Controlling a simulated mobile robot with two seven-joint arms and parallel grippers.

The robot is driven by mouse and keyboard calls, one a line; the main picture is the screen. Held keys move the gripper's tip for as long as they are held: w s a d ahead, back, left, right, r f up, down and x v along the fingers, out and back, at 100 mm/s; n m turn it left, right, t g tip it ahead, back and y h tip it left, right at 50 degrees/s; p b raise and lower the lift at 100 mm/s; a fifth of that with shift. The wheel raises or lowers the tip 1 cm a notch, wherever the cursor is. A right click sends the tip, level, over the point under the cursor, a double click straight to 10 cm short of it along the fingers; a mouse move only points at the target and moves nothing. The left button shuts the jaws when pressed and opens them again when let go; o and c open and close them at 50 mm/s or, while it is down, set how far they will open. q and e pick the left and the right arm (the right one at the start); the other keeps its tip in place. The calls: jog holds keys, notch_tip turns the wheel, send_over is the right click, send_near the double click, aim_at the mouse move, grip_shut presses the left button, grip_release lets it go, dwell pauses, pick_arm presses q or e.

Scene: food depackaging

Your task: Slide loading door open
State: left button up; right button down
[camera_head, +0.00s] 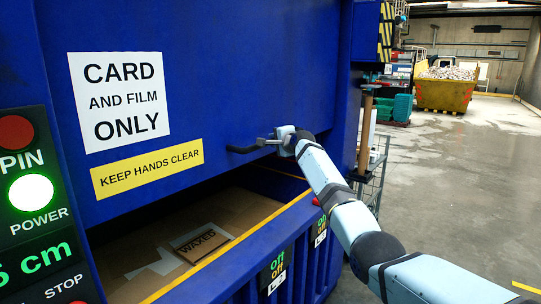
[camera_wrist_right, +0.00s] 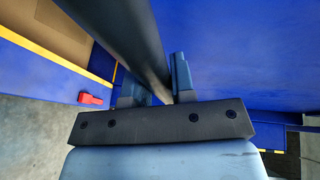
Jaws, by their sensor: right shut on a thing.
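The blue loading door (camera_head: 250,75) of the baler carries a white "CARD AND FILM ONLY" sign and a yellow "KEEP HANDS CLEAR" label. A dark bar handle (camera_head: 243,149) sticks out near its lower edge. My right gripper (camera_head: 270,141) is at the handle's right part, shut on it. In the right wrist view the dark handle bar (camera_wrist_right: 122,40) runs between the fingers of my right gripper (camera_wrist_right: 155,85). Below the door's lower edge is an open gap, with cardboard (camera_head: 125,245) inside. My left gripper is not in view.
A box marked "WAXED" (camera_head: 201,242) lies in the chamber. A yellow-edged front sill (camera_head: 235,243) runs below the gap, with a red knob (camera_head: 316,201). A control panel (camera_head: 32,215) is at left. A wire cage cart (camera_head: 372,175) stands behind my right arm. Open floor lies right.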

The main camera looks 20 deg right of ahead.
notch_tip(320, 180, up, 2)
jog(key=shift+r, duration=0.4)
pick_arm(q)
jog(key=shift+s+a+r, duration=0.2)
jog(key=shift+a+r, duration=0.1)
pick_arm(e)
jog(key=shift+f, duration=0.1)
jog(key=c, duration=1)
grip_release()
jog(key=shift+f, duration=0.1)
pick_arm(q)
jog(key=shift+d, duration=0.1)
pick_arm(e)
jog(key=shift+f, duration=0.1)
